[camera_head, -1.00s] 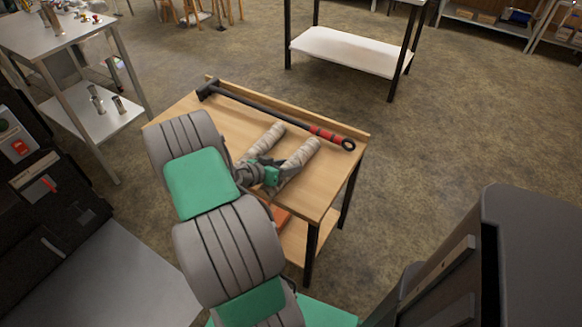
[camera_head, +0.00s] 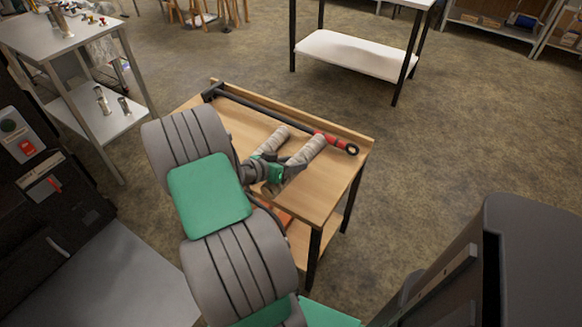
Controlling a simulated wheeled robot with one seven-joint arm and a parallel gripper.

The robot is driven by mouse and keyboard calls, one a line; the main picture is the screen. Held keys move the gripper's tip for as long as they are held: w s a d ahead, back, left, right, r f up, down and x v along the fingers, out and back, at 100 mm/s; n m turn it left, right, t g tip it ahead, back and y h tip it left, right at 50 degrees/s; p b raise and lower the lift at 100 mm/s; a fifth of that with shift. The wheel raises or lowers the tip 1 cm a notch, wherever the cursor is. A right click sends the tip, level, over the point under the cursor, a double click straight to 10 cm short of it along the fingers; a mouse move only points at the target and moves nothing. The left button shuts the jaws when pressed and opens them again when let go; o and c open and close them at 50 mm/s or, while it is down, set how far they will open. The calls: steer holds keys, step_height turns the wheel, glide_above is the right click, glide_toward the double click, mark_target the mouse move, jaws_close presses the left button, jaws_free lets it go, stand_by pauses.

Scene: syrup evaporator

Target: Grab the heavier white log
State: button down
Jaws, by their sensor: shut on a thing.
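Two pale, whitish logs lie side by side, slanting, on a small wooden table (camera_head: 327,188). The left log (camera_head: 273,140) shows its far part beyond my gripper. The right log (camera_head: 309,149) runs down into my gripper (camera_head: 284,172), whose fingers are shut on it. The fingers and wrist hide part of the near half of both logs. I cannot tell from the picture which log is heavier, or whether the held log is clear of the tabletop.
A long black tool with a red grip (camera_head: 328,140) lies along the table's raised back edge. A metal table (camera_head: 90,42) stands at the left and a white-shelved rack (camera_head: 355,53) behind. The floor right of the wooden table is clear.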

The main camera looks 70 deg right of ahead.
steer(key=s+a+r+p, duration=0.1)
steer(key=s+a+r, duration=0.7)
steer(key=a, duration=0.1)
steer(key=shift+a+p, duration=0.35)
steer(key=shift+p, duration=0.05)
